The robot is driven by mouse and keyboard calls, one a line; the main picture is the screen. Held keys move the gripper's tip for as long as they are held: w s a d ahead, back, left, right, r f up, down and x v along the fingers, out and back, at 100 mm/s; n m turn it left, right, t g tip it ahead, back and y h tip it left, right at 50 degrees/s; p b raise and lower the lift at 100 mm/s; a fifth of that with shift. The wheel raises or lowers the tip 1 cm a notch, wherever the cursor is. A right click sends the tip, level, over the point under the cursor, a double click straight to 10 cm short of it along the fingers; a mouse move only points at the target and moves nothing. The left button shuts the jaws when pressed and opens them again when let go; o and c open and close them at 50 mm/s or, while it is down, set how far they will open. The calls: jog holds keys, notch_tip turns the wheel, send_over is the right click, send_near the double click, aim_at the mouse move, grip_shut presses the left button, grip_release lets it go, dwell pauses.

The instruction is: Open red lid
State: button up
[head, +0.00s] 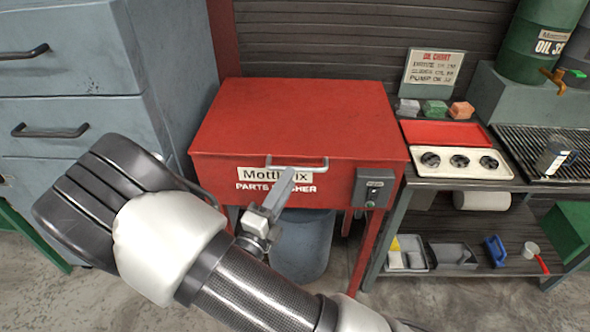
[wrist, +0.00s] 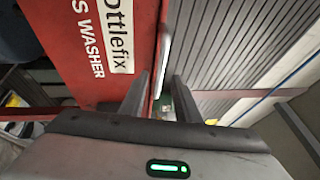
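The red lid (head: 290,115) is the flat top of a red parts washer in the middle of the head view, and it lies closed. A pale bar handle (head: 312,162) runs along its front edge. My gripper (head: 284,180) is at the front of the washer, its fingertips close to the left half of the handle. In the wrist view the two fingers (wrist: 160,98) stand apart, and the pale handle (wrist: 161,66) shows edge-on ahead of the gap between them. I cannot tell whether either finger touches the handle.
A grey control box (head: 373,188) sits on the washer's front right. A blue-grey drawer cabinet (head: 75,85) stands close on the left. A workbench (head: 455,183) with trays stands on the right. A grey bin (head: 305,240) is under the washer. The lid's top is clear.

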jog(key=x, duration=0.5)
jog(key=shift+w, duration=0.15)
grip_shut()
